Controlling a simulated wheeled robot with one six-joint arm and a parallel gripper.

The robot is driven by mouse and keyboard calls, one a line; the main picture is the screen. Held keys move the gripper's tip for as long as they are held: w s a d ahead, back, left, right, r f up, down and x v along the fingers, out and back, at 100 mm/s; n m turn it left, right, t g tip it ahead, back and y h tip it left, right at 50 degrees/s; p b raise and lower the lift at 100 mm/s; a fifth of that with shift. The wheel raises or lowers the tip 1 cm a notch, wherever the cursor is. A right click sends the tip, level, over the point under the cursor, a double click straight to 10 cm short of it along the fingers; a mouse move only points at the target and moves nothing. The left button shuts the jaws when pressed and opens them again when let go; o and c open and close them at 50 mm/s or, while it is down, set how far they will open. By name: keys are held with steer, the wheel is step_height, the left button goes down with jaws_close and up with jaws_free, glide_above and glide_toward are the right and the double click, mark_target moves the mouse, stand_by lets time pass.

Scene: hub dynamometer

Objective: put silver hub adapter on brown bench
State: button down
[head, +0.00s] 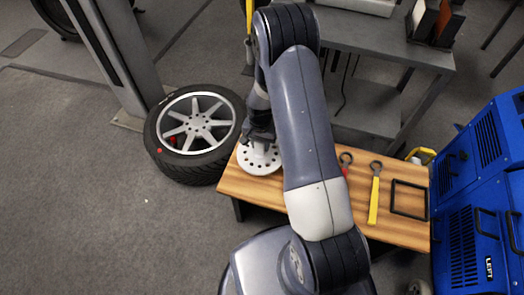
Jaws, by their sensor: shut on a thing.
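The silver hub adapter (258,161) is a round pale disc with a ring of small dark holes. It is at the left end of the brown bench (245,189), flat, on or just above the wood; I cannot tell which. My gripper (260,142) points down over the adapter's middle and is shut on it. The fingertips and the grasped part are partly hidden by the gripper itself. My arm covers the middle of the bench.
A wheel with tyre (198,129) lies left of the bench. A yellow-handled tool (375,194), a black square frame (409,199) and a red-handled tool (345,161) lie on the bench's right part. A blue cabinet (480,190) stands right, a grey table (385,42) behind.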

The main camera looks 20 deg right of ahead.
mark_target(260, 148)
steer(key=shift+f+b, duration=0.35)
steer(key=shift+f, duration=1.6)
steer(key=c, duration=1)
jaws_free()
step_height(260, 148, up, 12)
steer(key=shift+p, duration=1)
steer(key=shift+f, duration=0.1)
step_height(260, 148, down, 12)
steer(key=shift+r+b, duration=0.2)
steer(key=shift+b, duration=0.8)
steer(key=shift+w+r, duration=0.1)
steer(key=shift+r, duration=0.2)
steer(key=shift+r+p, duration=0.45)
steer(key=shift+r, duration=1.6)
